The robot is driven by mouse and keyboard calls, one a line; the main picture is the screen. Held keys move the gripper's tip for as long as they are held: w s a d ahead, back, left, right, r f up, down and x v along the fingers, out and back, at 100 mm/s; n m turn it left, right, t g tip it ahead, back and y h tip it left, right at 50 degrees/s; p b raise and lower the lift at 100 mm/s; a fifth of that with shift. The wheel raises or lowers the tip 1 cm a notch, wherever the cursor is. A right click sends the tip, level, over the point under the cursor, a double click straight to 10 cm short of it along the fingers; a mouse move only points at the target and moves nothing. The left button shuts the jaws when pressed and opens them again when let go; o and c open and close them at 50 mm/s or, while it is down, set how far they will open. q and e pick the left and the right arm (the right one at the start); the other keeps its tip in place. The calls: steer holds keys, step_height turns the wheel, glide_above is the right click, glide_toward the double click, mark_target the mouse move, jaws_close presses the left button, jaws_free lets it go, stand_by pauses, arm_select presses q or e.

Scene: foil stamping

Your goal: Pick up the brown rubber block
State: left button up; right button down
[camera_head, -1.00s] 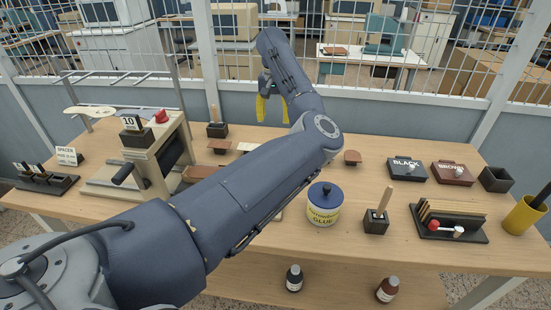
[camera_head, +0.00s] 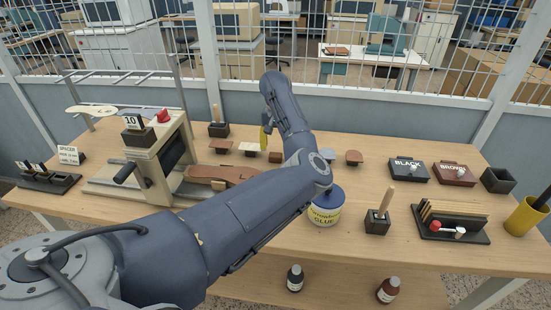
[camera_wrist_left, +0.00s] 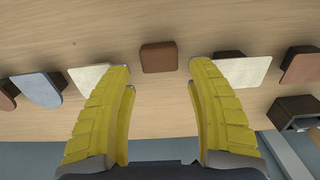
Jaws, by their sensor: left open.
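The brown rubber block (camera_head: 275,157) is a small plain brown block on the wooden table, beside my left gripper in the head view. In the left wrist view the block (camera_wrist_left: 158,57) lies centred ahead of my left gripper (camera_wrist_left: 161,75), between the lines of its two yellow fingers. The fingers are spread open and empty, and the block looks apart from both. In the head view the left gripper (camera_head: 266,138) points down near the back of the table, partly hidden by my own arm. My right gripper is not in view.
Cream pads stand on both sides of the block (camera_wrist_left: 90,78) (camera_wrist_left: 243,70). A blue-grey pad (camera_wrist_left: 40,88) and reddish-brown pad (camera_wrist_left: 302,66) lie farther out. A dark holder (camera_wrist_left: 294,112) is at lower right. The glue pot (camera_head: 324,212) stands by my arm; the press (camera_head: 150,160) is left.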

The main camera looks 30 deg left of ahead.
mark_target(276, 153)
arm_select(q)
steer(key=shift+f, duration=2.45)
steer(key=c, duration=1.1)
steer(key=shift+o, duration=0.2)
steer(key=shift+r, duration=0.1)
step_height(276, 153, up, 20)
steer(key=o, duration=0.7)
steer(key=shift+c, duration=0.2)
steer(key=c, duration=0.4)
